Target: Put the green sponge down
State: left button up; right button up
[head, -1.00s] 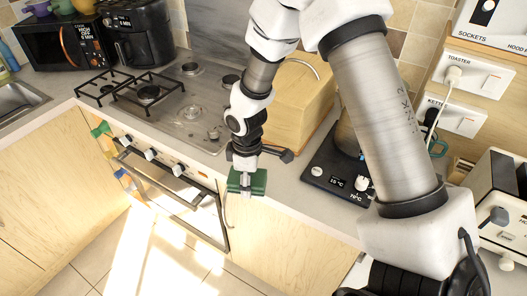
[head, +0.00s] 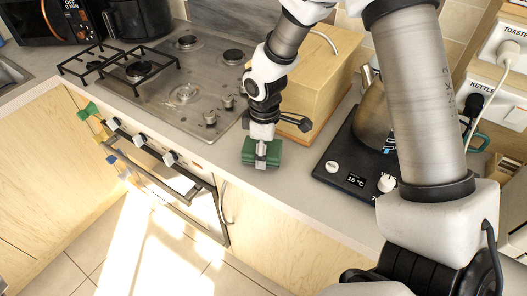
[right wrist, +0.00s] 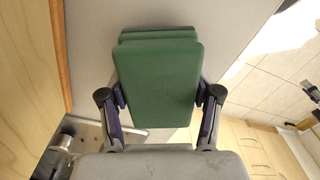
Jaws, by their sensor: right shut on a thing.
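The green sponge (head: 248,151) is in my right gripper (head: 262,152), over the strip of worktop between the hob and the black scale, near the front edge. In the right wrist view the sponge (right wrist: 157,85) shows as a flat green block with layered far edges. The two fingers of the gripper (right wrist: 161,94) press on its left and right sides. Whether its underside touches the worktop I cannot tell. My left gripper is in neither view.
A wooden box (head: 305,75) stands behind the gripper. The gas hob (head: 175,85) is to the left. The worktop (head: 290,205) is bare in front of the scale.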

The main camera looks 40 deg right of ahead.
jog(key=shift+s+f, duration=0.1)
jog(key=shift+f, duration=0.5)
jog(key=o, duration=1.5)
jog(key=shift+o, duration=0.2)
notch_tip(320, 180, up, 13)
jog(key=shift+r, duration=0.15)
